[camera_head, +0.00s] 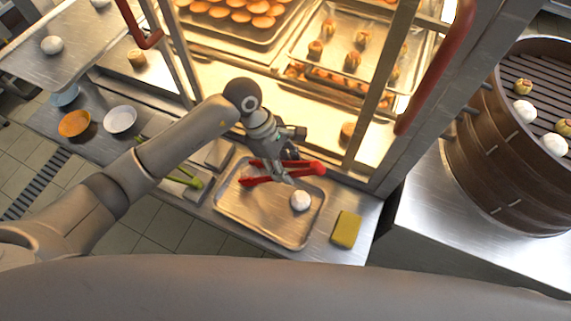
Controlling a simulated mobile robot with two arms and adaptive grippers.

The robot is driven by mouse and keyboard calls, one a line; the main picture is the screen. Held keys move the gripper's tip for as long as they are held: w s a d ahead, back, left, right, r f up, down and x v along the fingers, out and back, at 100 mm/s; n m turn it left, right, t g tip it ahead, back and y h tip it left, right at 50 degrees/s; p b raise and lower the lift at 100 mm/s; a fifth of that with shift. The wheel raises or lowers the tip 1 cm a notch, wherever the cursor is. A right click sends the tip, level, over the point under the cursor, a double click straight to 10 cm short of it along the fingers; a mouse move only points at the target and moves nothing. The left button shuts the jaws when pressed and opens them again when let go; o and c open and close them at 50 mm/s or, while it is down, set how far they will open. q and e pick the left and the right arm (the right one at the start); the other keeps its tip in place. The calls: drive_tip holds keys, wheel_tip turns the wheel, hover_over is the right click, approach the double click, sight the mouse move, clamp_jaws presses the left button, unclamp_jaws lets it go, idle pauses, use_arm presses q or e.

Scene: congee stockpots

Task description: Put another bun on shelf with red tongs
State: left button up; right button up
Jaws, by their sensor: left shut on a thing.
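My left gripper (281,168) is shut on the red tongs (310,168) above the metal tray (250,224) on the counter. The tongs' two red arms spread across the tray's back edge; I cannot tell exactly where their tips are. A white bun (301,201) lies on the tray, to the right and front of the gripper, and the tongs look apart from it. Behind is the lit cabinet with shelves; one shelf tray (300,52) holds several brown-topped buns, and another holds many golden ones (233,13). My right gripper is not in view.
A yellow sponge (346,229) lies right of the tray. Green-handled tongs (186,179) lie to its left. The cabinet's red handles (439,62) and frame posts stand close to my arm. A large steamer (500,145) with several buns stands at the right.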

use_arm(q)
wheel_tip(320, 180, up, 11)
drive_tip(key=p, duration=0.5)
